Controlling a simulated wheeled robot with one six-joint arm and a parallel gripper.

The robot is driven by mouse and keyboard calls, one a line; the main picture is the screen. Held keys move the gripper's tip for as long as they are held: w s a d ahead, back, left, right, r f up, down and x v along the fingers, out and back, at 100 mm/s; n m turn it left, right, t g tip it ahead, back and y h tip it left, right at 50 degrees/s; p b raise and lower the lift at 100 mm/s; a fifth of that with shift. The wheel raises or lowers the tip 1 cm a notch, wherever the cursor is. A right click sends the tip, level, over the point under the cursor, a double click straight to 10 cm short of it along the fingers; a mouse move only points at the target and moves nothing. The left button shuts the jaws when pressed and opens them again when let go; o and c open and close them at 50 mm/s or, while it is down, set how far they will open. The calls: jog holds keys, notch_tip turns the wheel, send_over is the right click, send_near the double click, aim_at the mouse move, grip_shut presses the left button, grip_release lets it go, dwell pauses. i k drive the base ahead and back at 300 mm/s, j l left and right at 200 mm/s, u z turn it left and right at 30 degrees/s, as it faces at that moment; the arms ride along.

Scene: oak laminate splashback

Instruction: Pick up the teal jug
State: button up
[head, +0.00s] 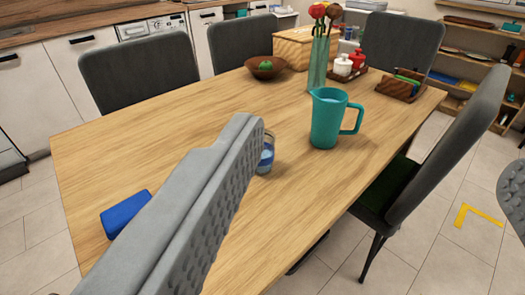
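The teal jug (328,118) stands upright on the wooden table (175,130), right of the middle, with its handle to the right. My gripper (378,165) is open and empty. Its large grey left finger crosses the foreground, with its studded pad facing right. A grey studded piece at the right edge appears to be the other finger, mostly out of frame. In the picture the jug lies between the two, beyond the fingers and apart from them.
A glass (266,155) is partly hidden behind the left finger. A blue object (124,213) lies at the table's left. Behind the jug stand a vase (318,65), a bowl (265,68) and trays. A chair (440,150) stands along the right edge.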

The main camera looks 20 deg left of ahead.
aim_at(330, 104)
jog(key=i+l+u, duration=0.25)
jog(key=l, duration=0.35)
jog(key=l+u, duration=0.25)
jog(key=l, duration=0.35)
jog(key=l+u, duration=0.25)
jog(key=l, duration=0.4)
jog(key=i, duration=0.05)
